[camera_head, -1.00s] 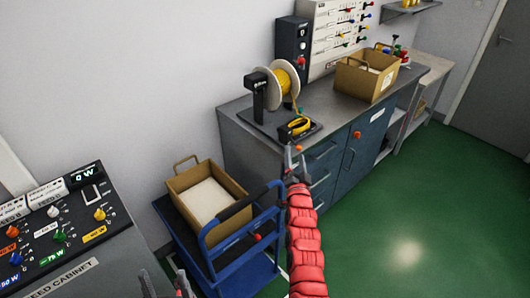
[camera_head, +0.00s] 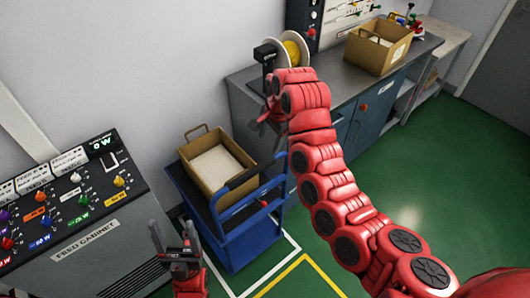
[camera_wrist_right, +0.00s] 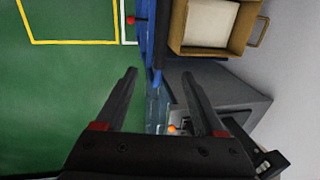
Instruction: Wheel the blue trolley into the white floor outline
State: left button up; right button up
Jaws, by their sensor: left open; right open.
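The blue trolley (camera_head: 245,236) stands by the wall left of the workbench, with an open cardboard box on top. Its push handle with a dark grip (camera_head: 236,191) faces right. The white floor outline (camera_head: 272,268) shows as lines on the floor at the trolley's near and right sides; how much of the trolley lies inside it is hidden. My right gripper (camera_head: 266,122) is open and empty, above and beyond the handle. In the right wrist view the dark handle grip (camera_wrist_right: 157,77) appears between the open fingertips, apparently not gripped. My left gripper (camera_head: 172,242) is open and empty, left of the trolley.
The cardboard box (camera_head: 190,172) rides on the trolley. A yellow floor outline (camera_head: 305,259) lies in front of the white one. The feed cabinet (camera_head: 75,225) stands at left. The grey workbench (camera_head: 345,90) is behind my right arm. Green floor (camera_head: 430,180) is open at right.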

jog(key=b, duration=0.4)
send_over(262, 165)
jog(key=s+d, duration=0.1)
jog(key=s, duration=0.1)
jog(key=s+d+x, duration=0.1)
jog(key=x, duration=0.7)
jog(key=p+x, duration=0.1)
jog(key=x, duration=0.5)
jog(key=shift+d+f+p, duration=0.1)
jog(key=shift+f+p, duration=0.05)
jog(key=shift+p, duration=0.15)
jog(key=shift+x, duration=1)
grip_shut()
jog(key=shift+d, duration=0.1)
